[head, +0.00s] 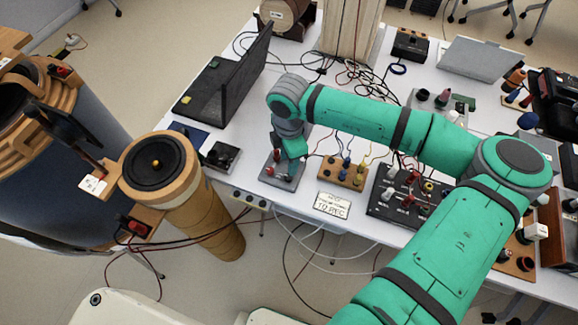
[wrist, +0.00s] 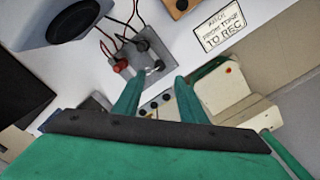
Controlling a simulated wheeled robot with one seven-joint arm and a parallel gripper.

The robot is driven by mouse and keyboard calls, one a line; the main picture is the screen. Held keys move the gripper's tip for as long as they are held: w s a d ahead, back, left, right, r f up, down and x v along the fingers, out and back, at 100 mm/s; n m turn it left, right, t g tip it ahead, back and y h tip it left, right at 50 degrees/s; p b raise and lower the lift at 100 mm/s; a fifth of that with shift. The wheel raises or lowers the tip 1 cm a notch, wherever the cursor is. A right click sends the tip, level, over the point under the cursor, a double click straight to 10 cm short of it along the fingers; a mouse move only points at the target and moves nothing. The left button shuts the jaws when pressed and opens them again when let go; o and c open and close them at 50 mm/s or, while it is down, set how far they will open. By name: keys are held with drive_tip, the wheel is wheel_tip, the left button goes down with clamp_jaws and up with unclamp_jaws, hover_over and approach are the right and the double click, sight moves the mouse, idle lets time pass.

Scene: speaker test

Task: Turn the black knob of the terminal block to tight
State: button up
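The terminal block (head: 282,174) is a small grey plate near the table's front edge, below my arm's end in the head view. In the wrist view the grey block (wrist: 152,52) carries a red knob (wrist: 121,66), a black knob (wrist: 142,45) and a pale metallic part (wrist: 156,67). Red and dark wires run to it. My gripper (wrist: 158,78) is open, its two green fingers apart, with the block just beyond the fingertips. The fingers look empty. In the head view my gripper (head: 294,148) hangs over the block's back side. The gap to the block is hard to judge.
A wooden block with coloured posts (head: 345,173) and a black panel (head: 398,197) stand to the right. A small sign (head: 333,205) lies in front. A laptop (head: 225,90) and black box (head: 222,156) are left; a large wooden speaker (head: 160,168) stands beyond the table's left edge.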

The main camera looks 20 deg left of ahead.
wheel_tip(320, 180, up, 2)
drive_tip(key=shift+r, duration=0.1)
idle(0.6)
